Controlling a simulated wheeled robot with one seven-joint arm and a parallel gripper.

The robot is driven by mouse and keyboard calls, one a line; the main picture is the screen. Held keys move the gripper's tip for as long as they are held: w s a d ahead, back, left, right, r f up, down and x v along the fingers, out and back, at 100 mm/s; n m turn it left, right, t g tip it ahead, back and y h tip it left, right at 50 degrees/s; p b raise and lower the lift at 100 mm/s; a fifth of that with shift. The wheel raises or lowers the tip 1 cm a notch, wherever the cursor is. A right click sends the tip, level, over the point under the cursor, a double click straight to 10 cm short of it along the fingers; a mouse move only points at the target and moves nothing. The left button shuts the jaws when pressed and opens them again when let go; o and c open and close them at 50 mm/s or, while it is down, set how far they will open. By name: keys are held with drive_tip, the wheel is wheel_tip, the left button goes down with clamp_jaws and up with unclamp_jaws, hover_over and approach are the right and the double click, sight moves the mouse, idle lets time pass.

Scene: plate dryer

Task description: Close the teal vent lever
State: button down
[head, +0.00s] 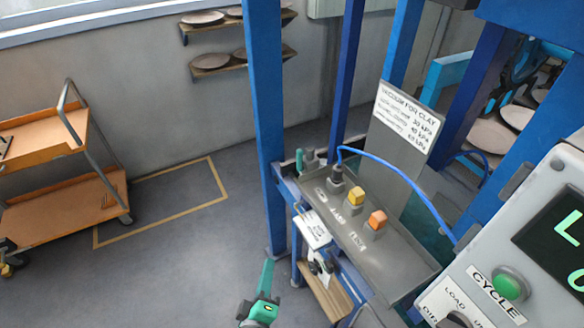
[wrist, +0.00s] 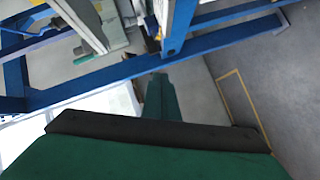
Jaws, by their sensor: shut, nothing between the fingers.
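A small teal lever (head: 300,160) stands upright at the far left end of the grey control panel (head: 395,262), close to the blue post. I take it to be the vent lever; its exact setting is too small to read. My gripper (head: 267,274) is at the lower middle of the head view, in front of and below the lever, clearly apart from it. Its teal fingers are together and empty.
The panel carries a yellow knob (head: 356,195), an orange knob (head: 377,219) and a blue hose (head: 400,188). A blue post (head: 267,110) rises beside it. A grey box with a green button (head: 506,287) is at right. An orange cart (head: 60,195) stands left; floor between is clear.

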drive_tip(key=w+r+n+h, duration=0.1)
drive_tip(key=w+r+h, duration=0.1)
drive_tip(key=w+r, duration=0.4)
drive_tip(key=h, duration=0.4)
approach(298, 159)
drive_tip(key=shift+m+h, duration=0.3)
drive_tip(key=shift+h, duration=0.1)
drive_tip(key=x, duration=0.6)
drive_tip(key=shift+w+f, duration=0.25)
drive_tip(key=shift+w, duration=0.05)
drive_tip(key=shift+t, duration=0.3)
drive_tip(key=shift+s, duration=0.1)
